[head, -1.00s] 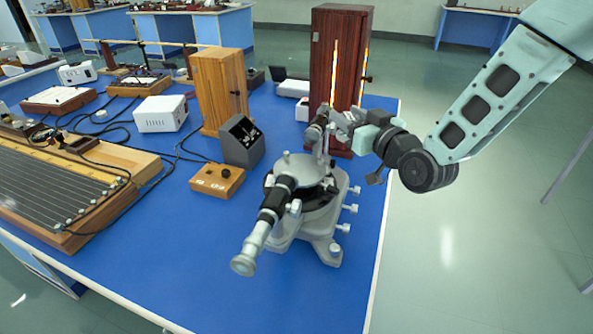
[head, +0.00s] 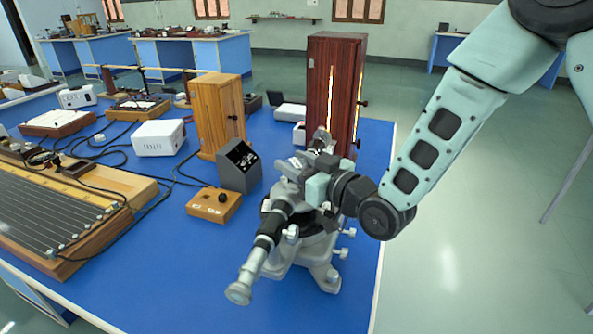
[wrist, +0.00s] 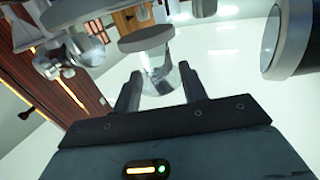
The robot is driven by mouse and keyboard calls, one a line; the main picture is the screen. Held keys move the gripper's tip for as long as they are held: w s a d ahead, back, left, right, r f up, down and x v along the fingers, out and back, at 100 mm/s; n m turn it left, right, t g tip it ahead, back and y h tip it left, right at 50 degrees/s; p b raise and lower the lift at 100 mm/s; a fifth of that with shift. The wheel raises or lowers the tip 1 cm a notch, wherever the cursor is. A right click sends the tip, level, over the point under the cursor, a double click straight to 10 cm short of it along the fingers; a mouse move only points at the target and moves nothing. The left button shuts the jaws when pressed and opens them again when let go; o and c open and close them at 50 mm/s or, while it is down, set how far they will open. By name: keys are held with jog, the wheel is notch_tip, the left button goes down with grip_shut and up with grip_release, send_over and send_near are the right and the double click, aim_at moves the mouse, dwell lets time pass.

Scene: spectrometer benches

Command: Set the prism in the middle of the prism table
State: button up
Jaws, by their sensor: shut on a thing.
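My gripper (head: 300,172) is over the middle of the spectrometer (head: 318,268) in the head view, where it hides most of the prism table and the prism. In the wrist view my gripper (wrist: 161,88) is shut on the clear glass prism (wrist: 158,72), which shows between its two dark fingers. The grey round prism table (wrist: 146,39) appears just past the prism in the wrist view. I cannot tell whether the prism touches it.
The telescope tube (head: 255,260) points toward the front left. A dark red lamp housing (head: 345,80) with a bright slit stands behind the spectrometer. The table's right edge is close.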

jog(key=shift+f, duration=0.9)
jog(key=shift+f, duration=0.15)
jog(key=o, duration=1)
jog(key=p+v, duration=0.6)
jog(key=v, duration=0.6)
jog(key=shift+r, duration=0.2)
